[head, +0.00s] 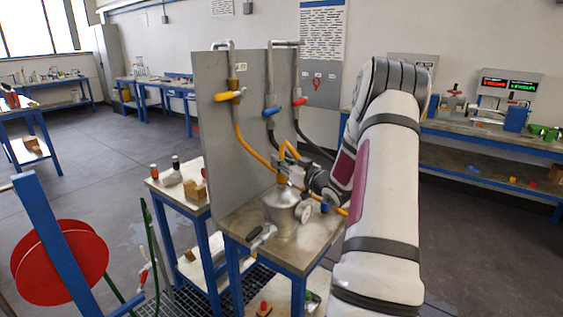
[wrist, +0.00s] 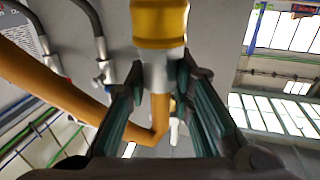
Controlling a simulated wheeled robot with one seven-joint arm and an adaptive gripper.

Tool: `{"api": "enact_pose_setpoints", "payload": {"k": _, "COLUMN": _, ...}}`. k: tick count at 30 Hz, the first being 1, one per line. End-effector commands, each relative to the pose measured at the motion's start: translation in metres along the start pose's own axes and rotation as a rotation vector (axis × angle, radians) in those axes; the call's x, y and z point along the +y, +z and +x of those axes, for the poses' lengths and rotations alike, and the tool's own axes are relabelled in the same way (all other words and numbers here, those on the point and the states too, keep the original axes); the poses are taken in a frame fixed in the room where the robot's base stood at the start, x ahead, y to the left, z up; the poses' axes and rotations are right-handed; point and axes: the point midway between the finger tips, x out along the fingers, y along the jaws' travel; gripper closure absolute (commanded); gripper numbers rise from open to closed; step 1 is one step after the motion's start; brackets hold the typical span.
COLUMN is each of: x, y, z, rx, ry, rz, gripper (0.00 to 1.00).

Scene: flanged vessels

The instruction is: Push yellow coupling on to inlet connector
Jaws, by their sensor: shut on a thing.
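The yellow coupling (wrist: 160,24) shows at the top middle of the wrist view, with a silver shank below it and the orange hose (wrist: 60,88) bending away to the left. My gripper (wrist: 163,76) is shut on the coupling at its silver shank, one dark finger on each side. In the head view my gripper (head: 293,172) is at the top of the metal vessel (head: 283,207), beside the grey panel. The orange hose (head: 289,149) arches there. The inlet connector is not clearly visible; I cannot tell whether the coupling touches it.
The vessel stands on a small blue-legged table (head: 240,224) and carries a round gauge (head: 304,212). The upright grey panel (head: 217,135) has a yellow-handled valve (head: 229,95) and a red-handled valve (head: 299,102). A red hose reel (head: 60,262) stands at lower left.

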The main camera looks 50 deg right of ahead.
Motion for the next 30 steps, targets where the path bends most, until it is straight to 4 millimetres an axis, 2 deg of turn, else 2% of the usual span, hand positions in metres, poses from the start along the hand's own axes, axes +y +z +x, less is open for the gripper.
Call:
{"api": "enact_pose_setpoints", "payload": {"k": 10, "x": 0.0, "y": 0.008, "z": 0.0, "rx": 0.001, "ry": 0.0, "rz": 0.0, "gripper": 1.0}}
{"api": "enact_pose_setpoints", "payload": {"k": 11, "x": 0.0, "y": 0.007, "z": 0.0, "rx": 0.002, "ry": 0.0, "rz": 0.0, "gripper": 0.74}}
{"api": "enact_pose_setpoints", "payload": {"k": 13, "x": 0.0, "y": 0.007, "z": 0.0, "rx": 0.002, "ry": 0.0, "rz": 0.0, "gripper": 0.58}}
{"api": "enact_pose_setpoints", "payload": {"k": 14, "x": 0.0, "y": 0.007, "z": 0.0, "rx": 0.001, "ry": 0.0, "rz": 0.0, "gripper": 0.55}}
{"api": "enact_pose_setpoints", "payload": {"k": 24, "x": 0.0, "y": 0.008, "z": -0.002, "rx": -0.001, "ry": 0.0, "rz": 0.0, "gripper": 0.55}}
{"api": "enact_pose_setpoints", "payload": {"k": 26, "x": 0.001, "y": 0.008, "z": -0.006, "rx": -0.001, "ry": 0.001, "rz": 0.0, "gripper": 0.55}}
{"api": "enact_pose_setpoints", "payload": {"k": 30, "x": 0.001, "y": 0.008, "z": -0.026, "rx": -0.002, "ry": 0.002, "rz": 0.0, "gripper": 0.55}}
